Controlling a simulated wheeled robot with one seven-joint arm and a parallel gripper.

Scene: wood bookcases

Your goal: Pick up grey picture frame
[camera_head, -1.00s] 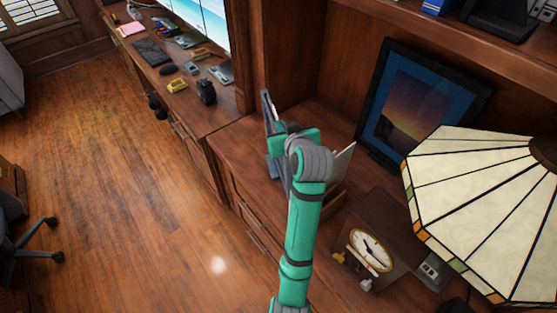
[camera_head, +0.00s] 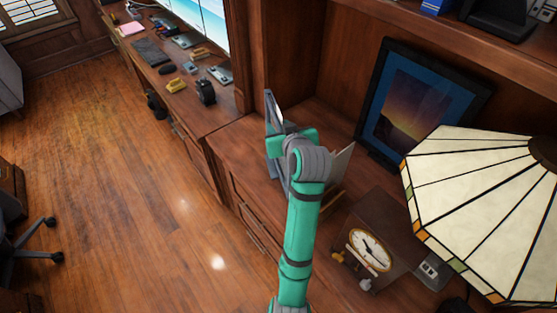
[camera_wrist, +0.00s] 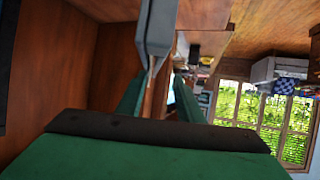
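The grey picture frame (camera_head: 275,112) stands upright, nearly edge-on, on the wood counter by the dividing panel in the head view. My gripper (camera_head: 286,143) is right at it, and my arm covers part of it. In the wrist view the grey frame (camera_wrist: 157,30) hangs in from the top, close beyond my green fingers. My gripper (camera_wrist: 159,85) has a visible gap between its fingers, with brown wood showing through. The frame's edge is in line with this gap. I cannot tell whether a finger touches it.
A large dark-framed picture (camera_head: 415,105) leans at the back of the counter (camera_head: 235,150). A pale card-like thing (camera_head: 341,165) stands just right of my wrist. A clock (camera_head: 370,245) and a stained-glass lamp (camera_head: 485,205) stand at right. A cluttered desk (camera_head: 215,108) lies left.

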